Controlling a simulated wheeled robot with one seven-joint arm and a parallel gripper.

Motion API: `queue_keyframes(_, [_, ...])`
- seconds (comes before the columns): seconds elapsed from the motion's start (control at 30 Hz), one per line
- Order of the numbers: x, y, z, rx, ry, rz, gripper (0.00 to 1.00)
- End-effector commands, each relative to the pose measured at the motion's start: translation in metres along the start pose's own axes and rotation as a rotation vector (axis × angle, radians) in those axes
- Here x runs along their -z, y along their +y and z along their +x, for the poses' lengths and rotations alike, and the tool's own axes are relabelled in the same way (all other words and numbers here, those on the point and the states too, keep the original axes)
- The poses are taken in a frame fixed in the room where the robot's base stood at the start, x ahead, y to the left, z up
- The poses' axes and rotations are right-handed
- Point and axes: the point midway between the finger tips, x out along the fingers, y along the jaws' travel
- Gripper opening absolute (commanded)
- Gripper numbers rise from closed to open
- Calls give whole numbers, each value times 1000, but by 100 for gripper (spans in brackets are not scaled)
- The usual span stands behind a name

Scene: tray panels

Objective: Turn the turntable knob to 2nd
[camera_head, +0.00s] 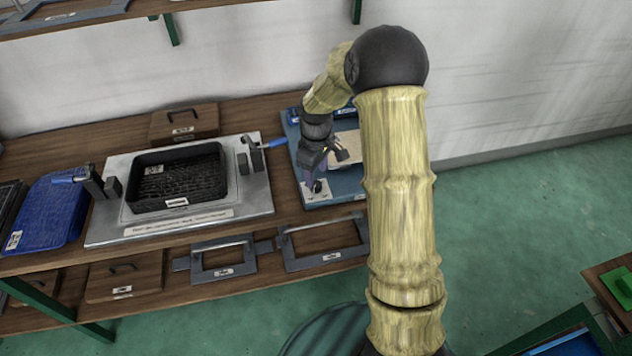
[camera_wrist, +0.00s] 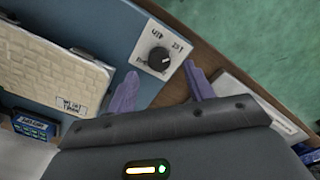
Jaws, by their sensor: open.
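The knob (camera_wrist: 158,60) is a small black dial on a white label plate (camera_wrist: 152,37) at the corner of a blue panel. Short printed labels stand around it; one at the plate's top right seems to begin with 2, and the others are hard to read. A light pointer mark shows faintly on the knob, but its exact setting is unclear. My gripper (camera_wrist: 163,76) is open, with its two purple fingers apart on either side of the plate in the picture and nothing between them. In the head view, my gripper (camera_head: 313,178) is over the plate and partly hides the knob.
The blue turntable panel (camera_head: 344,186) carries a cream block (camera_wrist: 45,60). To its left, a grey panel (camera_head: 105,232) holds a black basket (camera_head: 180,200) between two lever fixtures.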

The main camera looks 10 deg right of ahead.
Motion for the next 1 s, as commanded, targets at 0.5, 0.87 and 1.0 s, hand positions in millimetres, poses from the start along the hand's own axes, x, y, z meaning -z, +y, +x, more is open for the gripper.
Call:
queue_keyframes(0.5, [0, -1, 44, 0, -1, -2, 52])
queue_keyframes(0.87, [1, -1, 44, 0, 0, -3, 8])
queue_keyframes(1.0, [1, -1, 43, 0, 0, -1, 8])
